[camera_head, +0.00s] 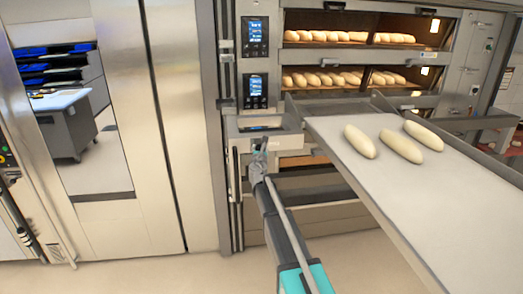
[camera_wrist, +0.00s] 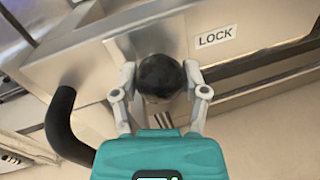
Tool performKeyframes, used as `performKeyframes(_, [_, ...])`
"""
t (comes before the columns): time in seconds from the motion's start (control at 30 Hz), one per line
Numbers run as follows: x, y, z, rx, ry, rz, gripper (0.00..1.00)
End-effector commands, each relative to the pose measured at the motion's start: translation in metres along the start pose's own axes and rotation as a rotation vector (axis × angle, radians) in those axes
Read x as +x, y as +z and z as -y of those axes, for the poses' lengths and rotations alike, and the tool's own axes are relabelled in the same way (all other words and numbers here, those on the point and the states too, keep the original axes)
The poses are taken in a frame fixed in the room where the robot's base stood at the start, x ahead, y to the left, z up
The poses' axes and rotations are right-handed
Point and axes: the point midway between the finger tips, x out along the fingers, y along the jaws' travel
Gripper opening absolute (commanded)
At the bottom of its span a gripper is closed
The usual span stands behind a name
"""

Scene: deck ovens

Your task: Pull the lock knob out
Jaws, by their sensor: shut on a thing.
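The lock knob (camera_wrist: 161,76) is a round black knob on a light metal panel, beside a white label (camera_wrist: 215,37) reading LOCK in the wrist view. My gripper (camera_wrist: 160,88) has its two grey fingers on either side of the knob and is shut on it. In the head view my gripper (camera_head: 259,150) is at the front of the metal housing below the lower control screen. How far the knob stands out from the panel cannot be told.
A loading tray (camera_head: 342,133) with three pale loaves (camera_head: 401,146) extends to the right of my arm. Lit oven decks (camera_head: 352,80) with several loaves are behind. A black curved handle (camera_wrist: 66,127) is left of my gripper in the wrist view. Floor is free at left.

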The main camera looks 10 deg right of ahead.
Motion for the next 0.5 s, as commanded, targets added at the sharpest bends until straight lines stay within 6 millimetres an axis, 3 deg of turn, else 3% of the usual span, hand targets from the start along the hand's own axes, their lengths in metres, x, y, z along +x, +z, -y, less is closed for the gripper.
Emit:
performKeyframes(0.23, [-0.025,0.001,0.005,-0.001,-0.001,0.0,0.0])
performKeyframes(0.5, [-0.026,0.001,0.005,0.0,-0.001,0.0,0.0])
